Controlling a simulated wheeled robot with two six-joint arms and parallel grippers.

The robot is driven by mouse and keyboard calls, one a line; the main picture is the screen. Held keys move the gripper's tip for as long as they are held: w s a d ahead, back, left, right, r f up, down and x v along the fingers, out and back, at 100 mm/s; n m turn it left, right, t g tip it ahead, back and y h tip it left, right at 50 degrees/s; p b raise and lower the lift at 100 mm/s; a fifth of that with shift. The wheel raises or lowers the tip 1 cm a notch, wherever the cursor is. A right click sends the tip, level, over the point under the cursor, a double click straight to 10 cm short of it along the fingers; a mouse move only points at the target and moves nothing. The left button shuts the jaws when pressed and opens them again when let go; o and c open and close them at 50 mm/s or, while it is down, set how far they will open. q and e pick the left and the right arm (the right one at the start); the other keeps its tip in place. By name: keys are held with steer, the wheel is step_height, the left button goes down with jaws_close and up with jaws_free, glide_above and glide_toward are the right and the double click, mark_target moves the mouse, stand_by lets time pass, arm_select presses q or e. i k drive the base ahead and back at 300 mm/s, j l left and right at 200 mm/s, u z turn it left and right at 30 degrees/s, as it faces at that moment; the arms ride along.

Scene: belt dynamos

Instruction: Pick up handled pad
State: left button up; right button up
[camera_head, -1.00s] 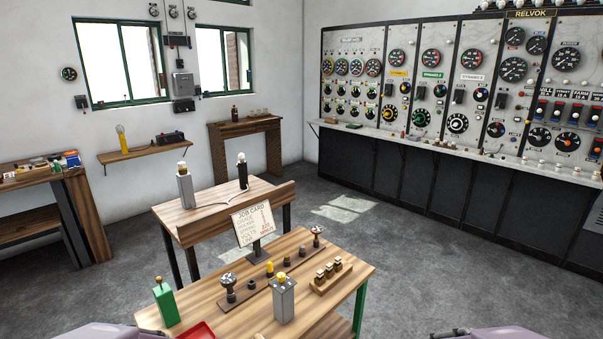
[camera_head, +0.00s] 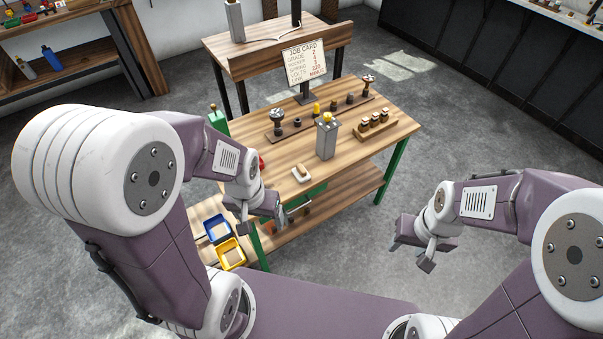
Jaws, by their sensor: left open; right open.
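A small pale pad with a light wooden handle (camera_head: 301,174), which looks like the handled pad, lies on the near edge of the wooden workbench (camera_head: 350,151). My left gripper (camera_head: 278,213) is open, just in front of the bench and below-left of the pad in the picture, apart from it. My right gripper (camera_head: 412,258) is open and empty over the floor, to the right of the bench. The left arm hides part of the bench's left side.
A grey box with a yellow top (camera_head: 327,138), a wooden block with several knobs (camera_head: 375,127) and a job card (camera_head: 304,60) stand on the bench. Blue (camera_head: 219,229) and yellow trays (camera_head: 231,254) sit lower left. Floor at right is clear.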

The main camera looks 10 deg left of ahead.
mark_target(300, 172)
steer(key=i+l+u, duration=0.2)
steer(key=i+l, duration=0.25)
steer(key=i+l+u, duration=0.25)
steer(key=i+l, duration=0.2)
steer(key=l, duration=0.1)
